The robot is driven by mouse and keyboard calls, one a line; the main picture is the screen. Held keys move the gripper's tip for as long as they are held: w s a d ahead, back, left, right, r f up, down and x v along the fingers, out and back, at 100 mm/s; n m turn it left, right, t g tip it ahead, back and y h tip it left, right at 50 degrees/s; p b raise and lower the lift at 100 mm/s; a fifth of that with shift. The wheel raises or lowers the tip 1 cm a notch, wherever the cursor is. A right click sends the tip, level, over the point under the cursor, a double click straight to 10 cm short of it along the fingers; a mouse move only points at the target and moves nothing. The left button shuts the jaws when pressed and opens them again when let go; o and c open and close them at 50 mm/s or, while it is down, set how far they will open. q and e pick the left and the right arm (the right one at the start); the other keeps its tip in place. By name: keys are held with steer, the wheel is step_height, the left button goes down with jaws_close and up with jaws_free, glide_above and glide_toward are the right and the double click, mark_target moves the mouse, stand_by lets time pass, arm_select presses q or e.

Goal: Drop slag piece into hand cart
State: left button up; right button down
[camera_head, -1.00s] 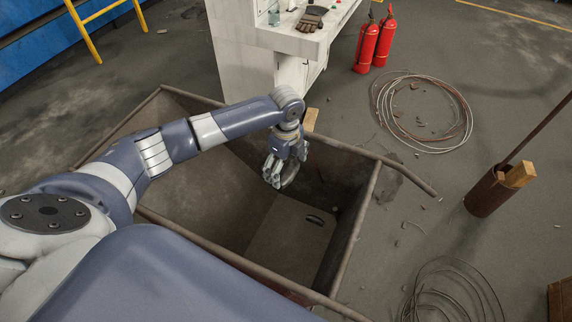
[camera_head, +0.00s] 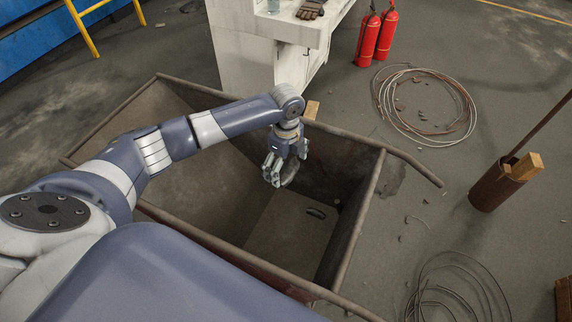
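The hand cart (camera_head: 365,205) is a rusty, open metal bin in the middle of the head view. My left arm reaches across it from the left. My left gripper (camera_head: 282,174) points down over the cart's opening, inside its rim as seen from here. Its fingers close around a dark grey lump, the slag piece (camera_head: 291,173), partly hidden by the fingers. A small dark oblong mark or object (camera_head: 316,212) shows on the cart's floor below; I cannot tell what it is. My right gripper is not in view.
A white workbench (camera_head: 240,50) with a glove (camera_head: 311,9) stands behind the cart. Two red fire extinguishers (camera_head: 377,36), coiled wire (camera_head: 427,105), and a rusty pipe holder (camera_head: 495,188) with wood stand to the right. More wire (camera_head: 460,290) lies at lower right.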

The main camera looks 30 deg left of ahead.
mark_target(286, 168)
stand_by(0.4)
arm_select(q)
step_height(286, 168, up, 12)
stand_by(0.5)
stand_by(0.3)
